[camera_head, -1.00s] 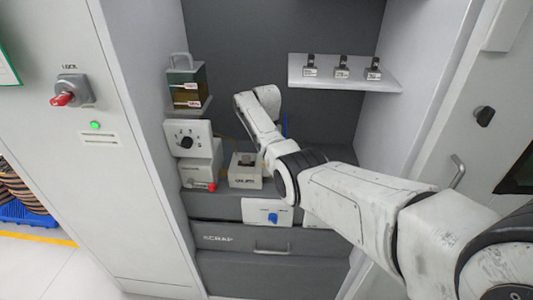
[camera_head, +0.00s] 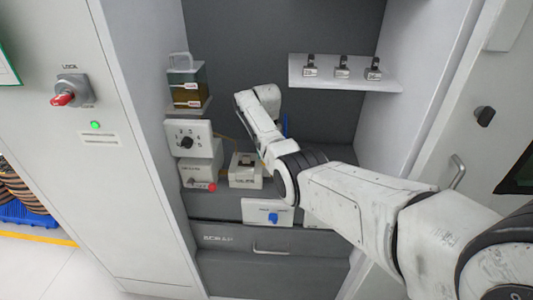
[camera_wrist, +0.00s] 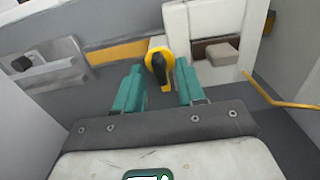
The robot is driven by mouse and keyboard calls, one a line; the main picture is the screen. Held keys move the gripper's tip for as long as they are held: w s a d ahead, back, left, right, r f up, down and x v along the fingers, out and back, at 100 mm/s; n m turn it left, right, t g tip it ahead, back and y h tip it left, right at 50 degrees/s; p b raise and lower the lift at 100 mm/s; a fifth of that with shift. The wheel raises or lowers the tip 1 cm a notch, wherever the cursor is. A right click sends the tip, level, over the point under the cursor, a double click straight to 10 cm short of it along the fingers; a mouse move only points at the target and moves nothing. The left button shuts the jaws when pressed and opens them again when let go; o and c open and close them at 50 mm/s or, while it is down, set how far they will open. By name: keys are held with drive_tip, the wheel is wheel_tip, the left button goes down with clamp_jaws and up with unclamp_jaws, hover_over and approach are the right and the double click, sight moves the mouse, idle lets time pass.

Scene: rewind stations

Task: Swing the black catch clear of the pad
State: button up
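In the wrist view, a black catch (camera_wrist: 159,69) sits on a yellow round mount on a white housing. A grey block that may be the pad (camera_wrist: 222,54) shows to its right, apart from the catch. My gripper (camera_wrist: 160,78) has two teal fingers spread apart, with the catch showing in the gap between them. Neither finger clearly touches it. In the head view my fingers and the catch are hidden behind my arm.
In the head view, a shelf (camera_head: 345,82) with several small clips hangs above right, and a numbered dial (camera_head: 187,142) stands left of my arm.

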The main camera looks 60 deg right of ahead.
wheel_tip(320, 180, up, 10)
drive_tip(key=b, duration=0.1)
drive_tip(key=shift+r+b, duration=0.25)
drive_tip(key=shift+b, duration=0.05)
idle(0.6)
drive_tip(key=s+a+f+n, duration=0.2)
drive_tip(key=a+f+n, duration=0.1)
drive_tip(key=a+f, duration=0.8)
drive_tip(key=s+a+f+n, duration=0.2)
drive_tip(key=a+f+n, duration=0.1)
drive_tip(key=a+f, duration=0.75)
drive_tip(key=s+a+f+n+t, duration=0.1)
drive_tip(key=s+a+n, duration=0.6)
drive_tip(key=s+a, duration=1.1)
drive_tip(key=s, duration=0.3)
drive_tip(key=shift+a+b, duration=0.25)
drive_tip(key=shift+b, duration=0.15)
